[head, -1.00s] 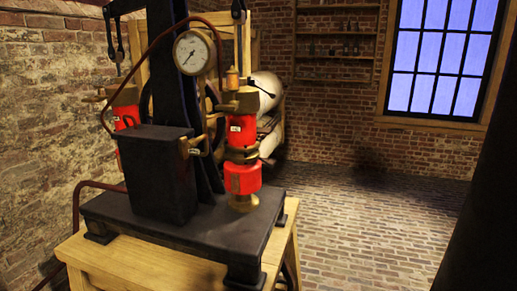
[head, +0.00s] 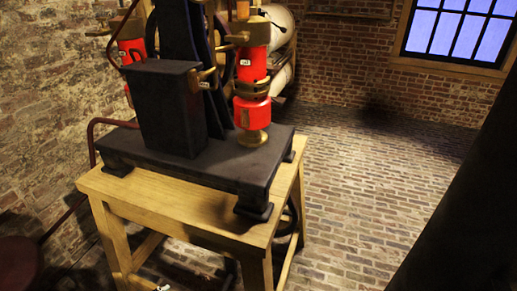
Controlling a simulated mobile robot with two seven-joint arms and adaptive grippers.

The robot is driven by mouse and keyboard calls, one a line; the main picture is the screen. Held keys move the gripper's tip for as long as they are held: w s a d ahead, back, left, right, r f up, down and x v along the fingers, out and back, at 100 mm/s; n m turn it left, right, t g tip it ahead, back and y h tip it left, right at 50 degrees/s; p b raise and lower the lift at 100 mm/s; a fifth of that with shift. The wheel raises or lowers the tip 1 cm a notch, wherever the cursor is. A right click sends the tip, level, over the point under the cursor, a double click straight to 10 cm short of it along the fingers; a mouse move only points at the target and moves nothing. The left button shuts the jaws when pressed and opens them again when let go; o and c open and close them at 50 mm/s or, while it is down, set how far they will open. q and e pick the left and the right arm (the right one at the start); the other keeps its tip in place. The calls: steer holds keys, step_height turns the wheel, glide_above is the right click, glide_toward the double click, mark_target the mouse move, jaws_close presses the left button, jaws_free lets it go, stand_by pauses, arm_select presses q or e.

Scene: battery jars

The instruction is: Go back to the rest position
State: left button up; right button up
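A black machine base (head: 215,165) stands on a wooden table (head: 190,205) left of centre in the head view. A red and brass cylinder unit (head: 252,112) stands upright on the base's right side. A second red unit (head: 133,48) is partly hidden behind the black column and box on the left. No gripper shows in the head view, so I cannot see what either one holds.
The brick floor (head: 365,190) is clear to the right of the table. A large dark shape fills the right edge. White rounded objects (head: 281,28) lie behind the machine. A window (head: 460,32) is in the back brick wall.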

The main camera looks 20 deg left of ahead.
arm_select(q)
steer(key=d+f+n+t+h+p, duration=0.2)
steer(key=d+f+h, duration=0.3)
steer(key=d, duration=0.6)
steer(key=shift+f+n+t, duration=0.25)
steer(key=shift+n+t, duration=0.15)
steer(key=shift+t, duration=0.1)
arm_select(e)
steer(key=shift+s+a+r, duration=0.25)
steer(key=shift+s+r, duration=0.15)
steer(key=shift+s, duration=0.05)
arm_select(q)
steer(key=shift+w, duration=0.1)
arm_select(e)
steer(key=shift+w+r, duration=0.15)
steer(key=shift+r, duration=0.15)
steer(key=shift+f, duration=0.25)
steer(key=shift+r, duration=0.1)
